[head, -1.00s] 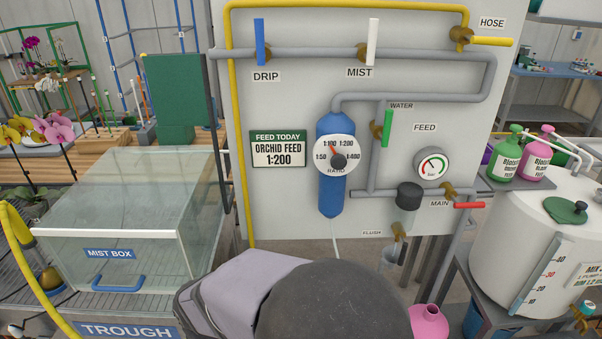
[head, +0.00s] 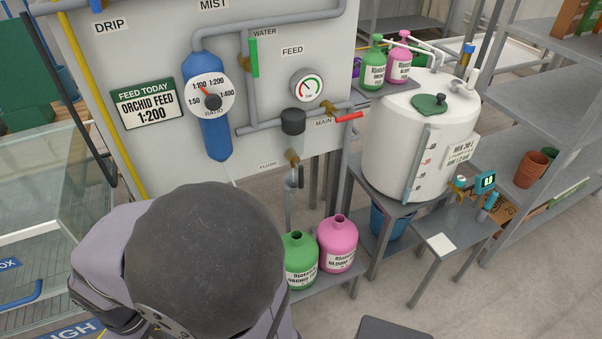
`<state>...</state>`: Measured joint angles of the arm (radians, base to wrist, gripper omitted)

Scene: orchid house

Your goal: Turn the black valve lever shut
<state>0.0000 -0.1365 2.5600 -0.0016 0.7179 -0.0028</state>
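A small brass valve (head: 292,158) sits by the FLUSH label, low on the right part of the grey panel. A dark lever (head: 300,176) hangs down beside the pipe below it, roughly in line with the pipe. It is small here, so its exact angle is hard to judge. It is the only black-looking valve lever I can make out. My gripper is not in view. My own grey arm links fill the lower left and middle and hide what lies behind them.
The red MAIN lever (head: 349,117) and green WATER lever (head: 254,58) are above. Green (head: 299,262) and pink (head: 338,243) bottles stand on a low shelf below the flush valve. A white tank (head: 405,150) stands to the right. Open floor shows at lower right.

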